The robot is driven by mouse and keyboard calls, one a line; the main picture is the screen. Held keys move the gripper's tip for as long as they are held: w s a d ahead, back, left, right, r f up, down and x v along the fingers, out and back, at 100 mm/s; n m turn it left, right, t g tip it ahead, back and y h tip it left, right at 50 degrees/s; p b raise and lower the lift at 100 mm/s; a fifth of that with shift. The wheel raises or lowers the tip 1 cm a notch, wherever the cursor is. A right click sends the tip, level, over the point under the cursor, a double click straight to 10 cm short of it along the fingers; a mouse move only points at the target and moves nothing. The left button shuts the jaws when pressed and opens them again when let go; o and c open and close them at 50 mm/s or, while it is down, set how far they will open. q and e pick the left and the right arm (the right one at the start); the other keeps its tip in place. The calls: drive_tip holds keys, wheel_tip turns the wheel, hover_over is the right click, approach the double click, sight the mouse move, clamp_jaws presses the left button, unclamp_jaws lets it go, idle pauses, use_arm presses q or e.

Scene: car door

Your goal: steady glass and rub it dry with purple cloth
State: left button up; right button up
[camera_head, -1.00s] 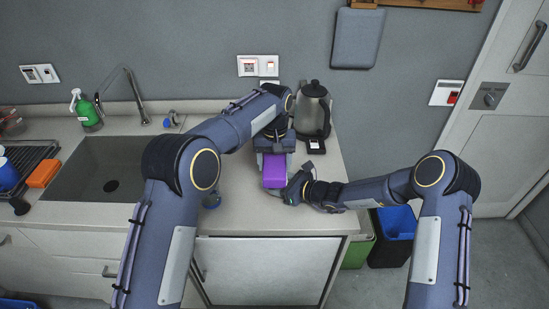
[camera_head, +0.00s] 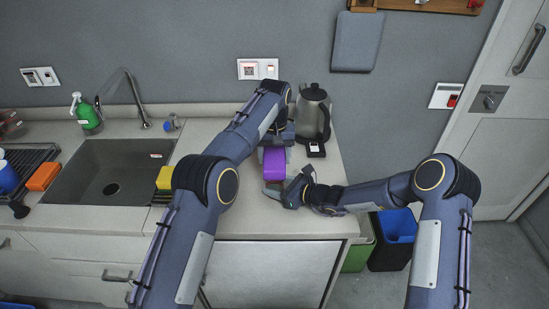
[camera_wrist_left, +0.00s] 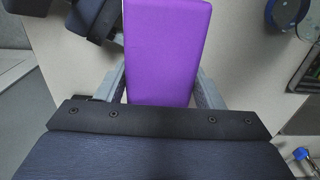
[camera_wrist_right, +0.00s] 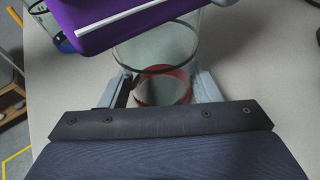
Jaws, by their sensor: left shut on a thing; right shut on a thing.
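The purple cloth (camera_head: 274,163), a flat block shape, is held in my left gripper (camera_head: 275,149) above the counter. It fills the middle of the left wrist view (camera_wrist_left: 165,50) between the fingers. My right gripper (camera_head: 285,190) is shut on a clear glass (camera_wrist_right: 170,48) with a reddish band near one end. The glass sits between its fingers in the right wrist view. There the cloth (camera_wrist_right: 115,25) crosses in front of the far part of the glass and hides it. I cannot tell whether they touch. The glass is hardly visible in the head view.
A kettle (camera_head: 314,110) stands close behind, right of my left gripper. The sink (camera_head: 110,175), a yellow sponge (camera_head: 165,178) and a dish rack (camera_head: 28,165) are to the left. Bins (camera_head: 392,240) stand beyond the counter's right end. The counter front is partly clear.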

idle(0.4)
drive_tip(key=o, duration=0.8)
drive_tip(key=shift+o, duration=0.2)
drive_tip(key=v, duration=1.2)
drive_tip(key=shift+s, duration=0.1)
use_arm(q)
drive_tip(key=shift+s+d, duration=0.1)
drive_tip(key=shift+d, duration=0.05)
use_arm(e)
drive_tip(key=shift+d, duration=0.1)
